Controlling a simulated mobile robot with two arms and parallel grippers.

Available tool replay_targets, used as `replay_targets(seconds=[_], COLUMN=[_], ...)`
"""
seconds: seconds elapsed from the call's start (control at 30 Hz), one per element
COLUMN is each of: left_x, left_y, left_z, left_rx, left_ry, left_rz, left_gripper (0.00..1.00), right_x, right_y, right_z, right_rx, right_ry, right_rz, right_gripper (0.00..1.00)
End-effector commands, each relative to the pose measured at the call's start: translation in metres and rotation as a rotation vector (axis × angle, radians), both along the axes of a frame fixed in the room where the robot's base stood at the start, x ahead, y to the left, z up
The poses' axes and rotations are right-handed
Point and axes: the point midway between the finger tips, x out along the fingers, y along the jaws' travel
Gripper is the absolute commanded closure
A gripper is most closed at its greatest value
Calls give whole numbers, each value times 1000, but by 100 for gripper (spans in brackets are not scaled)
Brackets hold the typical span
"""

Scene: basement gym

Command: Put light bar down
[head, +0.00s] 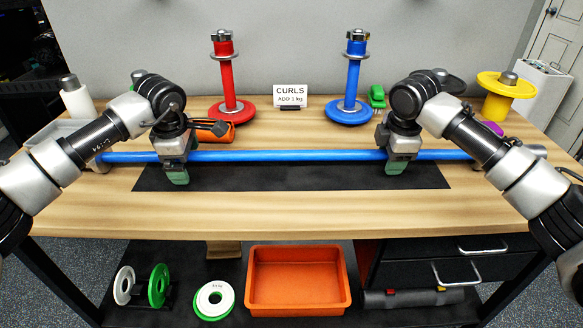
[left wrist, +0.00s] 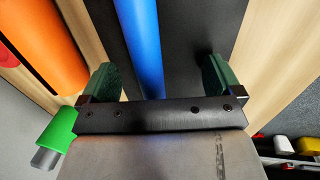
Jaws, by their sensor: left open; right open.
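The light bar is a long blue bar (head: 290,156) lying level across the bench, along the back edge of a black mat (head: 290,178). In the left wrist view the bar (left wrist: 140,40) runs between two green finger pads and touches neither. My left gripper (head: 176,172) is open around the left part of the bar. The left gripper also shows in its wrist view (left wrist: 160,85). My right gripper (head: 397,162) is open at the right part of the bar. The bar's ends are partly hidden behind my arms.
A red post (head: 229,80), a CURLS sign (head: 290,95) and a blue post (head: 350,80) stand behind the bar. An orange roller (head: 214,132) lies beside my left gripper. A yellow disc (head: 507,85) stands at right. An orange bin (head: 299,305) is on the lower shelf. The front bench strip is clear.

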Motion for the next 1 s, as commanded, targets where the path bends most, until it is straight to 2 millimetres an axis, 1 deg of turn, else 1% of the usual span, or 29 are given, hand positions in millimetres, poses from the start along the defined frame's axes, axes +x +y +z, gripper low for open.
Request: replay_targets(seconds=[0.23, 0.37, 0.47, 0.7, 0.8, 0.9, 1.0], left_x=[0, -2, -5, -15, -19, -21, -23], left_y=[0, 0, 0, 0, 0, 0, 0], left_z=[1, 12, 30, 80, 97, 109, 115], left_rx=[0, 0, -1, 0, -1, 0, 0], left_ry=[-1, -3, -4, -4, -2, -2, -1], left_rz=[0, 0, -1, 1, 0, 0, 0], left_gripper=[6, 6, 6, 6, 6, 6, 6], right_x=[0, 0, 0, 0, 0, 0, 0], right_y=[0, 0, 0, 0, 0, 0, 0], right_z=[0, 0, 0, 0, 0, 0, 0], right_rx=[0, 0, 0, 0, 0, 0, 0], right_ry=[0, 0, 0, 0, 0, 0, 0], right_rz=[0, 0, 0, 0, 0, 0, 0], right_gripper=[48, 48, 48, 48, 48, 48, 48])
